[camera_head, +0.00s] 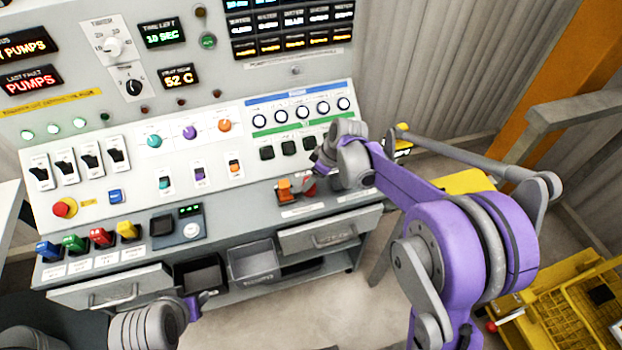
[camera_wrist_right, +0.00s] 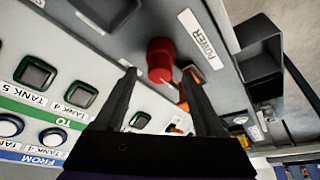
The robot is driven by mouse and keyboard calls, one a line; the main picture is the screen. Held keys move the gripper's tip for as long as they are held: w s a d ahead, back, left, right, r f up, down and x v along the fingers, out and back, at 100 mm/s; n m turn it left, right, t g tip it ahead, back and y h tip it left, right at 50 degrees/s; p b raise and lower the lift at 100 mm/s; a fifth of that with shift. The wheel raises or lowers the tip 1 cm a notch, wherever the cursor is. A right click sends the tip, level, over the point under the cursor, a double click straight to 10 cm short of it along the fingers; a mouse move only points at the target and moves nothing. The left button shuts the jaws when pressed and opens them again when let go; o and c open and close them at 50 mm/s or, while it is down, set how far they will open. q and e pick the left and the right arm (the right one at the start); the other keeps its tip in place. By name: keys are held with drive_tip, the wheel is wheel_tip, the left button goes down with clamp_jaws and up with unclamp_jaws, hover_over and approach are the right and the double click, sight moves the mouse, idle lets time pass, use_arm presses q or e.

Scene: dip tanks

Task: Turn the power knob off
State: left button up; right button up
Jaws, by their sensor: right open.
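The power knob (camera_wrist_right: 160,58) is red, with a pale pointer line, and sits beside a white "POWER" label (camera_wrist_right: 206,48) in the right wrist view. In the head view the red knob (camera_head: 309,186) shows on the lower ledge of the console, partly hidden by my right gripper (camera_head: 320,163). In the wrist view my right gripper (camera_wrist_right: 160,72) is open, its two dark fingers pointing at the knob, one on each side. I cannot tell whether they touch it. My left gripper (camera_head: 202,300) is low at the front, well away from the knob; its jaws are unclear.
An orange switch (camera_head: 285,190) stands just left of the knob. A drawer (camera_head: 330,232) is below. Yellow equipment (camera_head: 575,305) stands at the right. The floor in front is clear.

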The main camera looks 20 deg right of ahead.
drive_tip(key=shift+x, duration=0.75)
clamp_jaws()
